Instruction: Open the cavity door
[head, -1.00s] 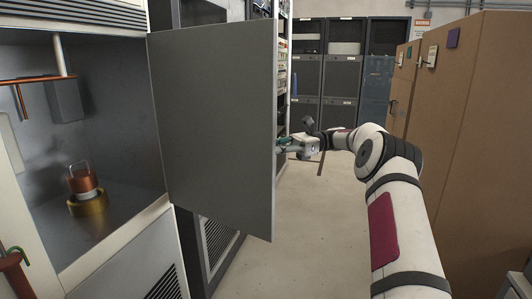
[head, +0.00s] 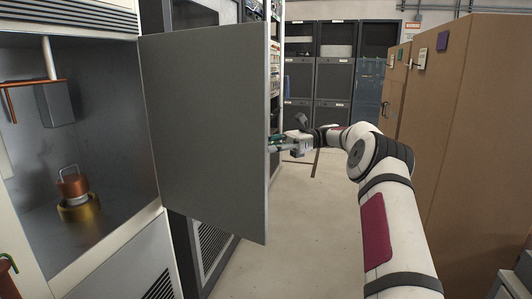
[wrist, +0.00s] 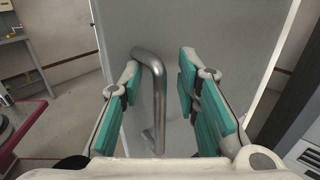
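The cavity door (head: 205,125), a flat grey panel, stands swung out from its cabinet, with the cavity (head: 85,130) open to view at left. My gripper (head: 274,145) is at the door's free edge, on the side facing away from the head camera; its fingertips are partly hidden there. The wrist view shows the door's face (wrist: 215,30) with a bent metal bar handle (wrist: 152,100). My gripper's green-padded fingers (wrist: 162,78) are apart, with the handle between them, closer to the left finger. No firm grip on the handle shows.
Inside the cavity are a copper and brass part (head: 75,195) and a hanging grey block (head: 55,103). Tall brown cabinets (head: 455,120) stand at right. Dark racks (head: 320,75) line the back. Clear floor (head: 300,220) lies between door and arm.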

